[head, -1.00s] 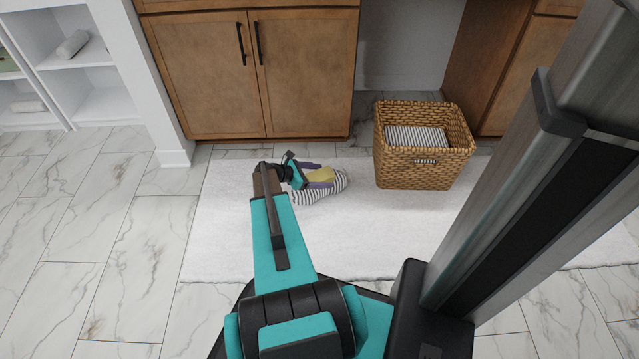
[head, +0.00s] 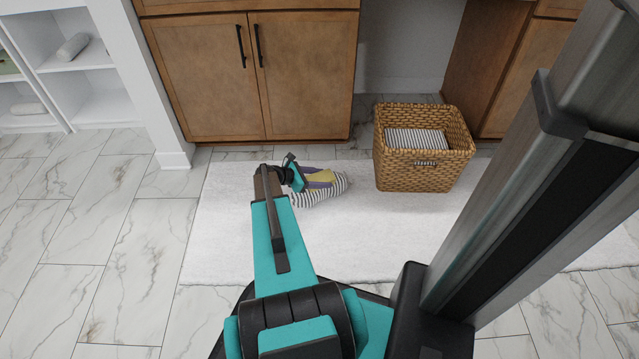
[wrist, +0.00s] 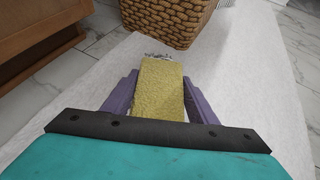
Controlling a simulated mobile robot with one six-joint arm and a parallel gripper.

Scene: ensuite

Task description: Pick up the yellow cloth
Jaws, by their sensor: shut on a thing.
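The yellow cloth (head: 320,176) is a small, thick folded piece low over the white rug, at the end of my arm. My gripper (head: 318,178) is shut on it, with a purple finger on each side. In the wrist view, the yellow cloth (wrist: 160,92) runs lengthwise between the fingers of my gripper (wrist: 159,80) and sticks out past their tips. I cannot tell whether it is clear of what lies below. A black-and-white striped cloth (head: 318,195) is on the rug just below and beside the gripper, partly hidden by it.
A wicker basket (head: 400,170) with a striped cloth (head: 415,140) inside stands on the rug (head: 400,235), right of my gripper. Wooden cabinets (head: 210,80) stand behind. White shelves (head: 95,55) are at far left. The rug is clear in front of the basket.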

